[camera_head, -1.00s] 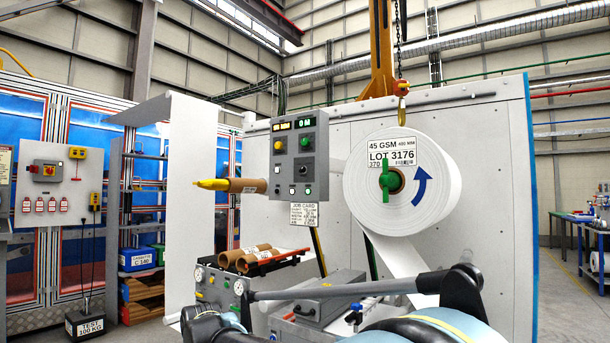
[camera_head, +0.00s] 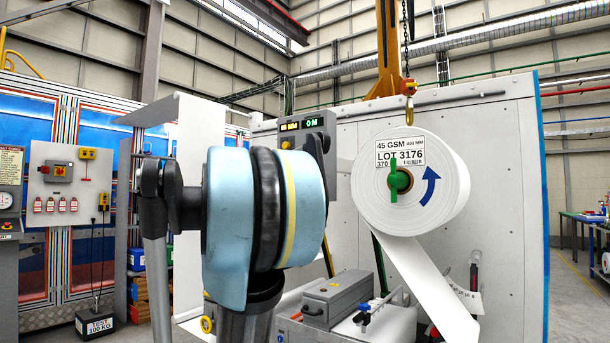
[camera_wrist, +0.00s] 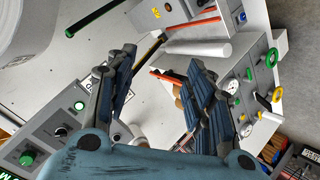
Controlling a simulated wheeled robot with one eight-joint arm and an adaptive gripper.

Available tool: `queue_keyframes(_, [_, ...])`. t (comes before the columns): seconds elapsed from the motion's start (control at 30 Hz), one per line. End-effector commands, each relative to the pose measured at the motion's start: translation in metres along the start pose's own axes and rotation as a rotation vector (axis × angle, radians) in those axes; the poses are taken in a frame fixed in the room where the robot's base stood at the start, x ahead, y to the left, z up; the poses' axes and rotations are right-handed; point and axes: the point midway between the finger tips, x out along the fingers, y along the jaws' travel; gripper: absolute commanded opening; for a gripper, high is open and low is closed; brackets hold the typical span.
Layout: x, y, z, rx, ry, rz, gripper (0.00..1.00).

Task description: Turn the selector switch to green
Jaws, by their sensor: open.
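The grey control box (camera_head: 318,128) shows only its lit top and right edge in the head view, as my arm hides the rest. It shows at lower left in the wrist view (camera_wrist: 45,145), with a green button (camera_wrist: 27,158) and a light button (camera_wrist: 79,105). Between them is a black knob (camera_wrist: 60,131), apparently the selector switch; its pointing direction is too small to tell. My gripper (camera_wrist: 162,58) is open and empty, its fingers spread to the right of the box, not touching the knob. The head view does not show my fingers.
A grey case (camera_head: 338,298) stands below. In the wrist view, a panel with gauges and coloured rings (camera_wrist: 248,100) lies right of my fingers.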

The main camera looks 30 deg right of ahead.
Motion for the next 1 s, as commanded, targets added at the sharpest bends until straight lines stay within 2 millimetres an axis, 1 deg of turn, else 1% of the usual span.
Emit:
queue_keyframes(0.03, [0.002, 0.022, -0.035, 0.010, 0.038, 0.057, 0.48])
queue_keyframes(0.07, [0.003, 0.035, -0.055, 0.015, 0.064, 0.089, 0.48])
queue_keyframes(0.1, [0.003, 0.051, -0.081, 0.020, 0.099, 0.132, 0.48])
queue_keyframes(0.17, [0.004, 0.074, -0.118, 0.023, 0.151, 0.192, 0.48])
queue_keyframes(0.2, [0.003, 0.088, -0.141, 0.023, 0.185, 0.228, 0.48])
queue_keyframes(0.27, [0.003, 0.107, -0.172, 0.023, 0.231, 0.276, 0.48])
queue_keyframes(0.3, [0.002, 0.118, -0.192, 0.019, 0.261, 0.303, 0.48])
queue_keyframes(0.4, [0.001, 0.139, -0.229, 0.012, 0.319, 0.356, 0.48])
queue_keyframes(0.5, [-0.001, 0.151, -0.253, 0.003, 0.358, 0.389, 0.48])
queue_keyframes(0.53, [-0.001, 0.154, -0.258, 0.001, 0.367, 0.395, 0.48])
queue_keyframes(0.6, [-0.001, 0.158, -0.265, -0.001, 0.379, 0.405, 0.48])
queue_keyframes(0.7, [0.003, 0.162, -0.270, -0.003, 0.384, 0.412, 0.48])
queue_keyframes(0.87, [0.020, 0.170, -0.277, -0.003, 0.383, 0.412, 0.48])
queue_keyframes(1.0, [0.041, 0.180, -0.285, -0.002, 0.382, 0.412, 0.48])
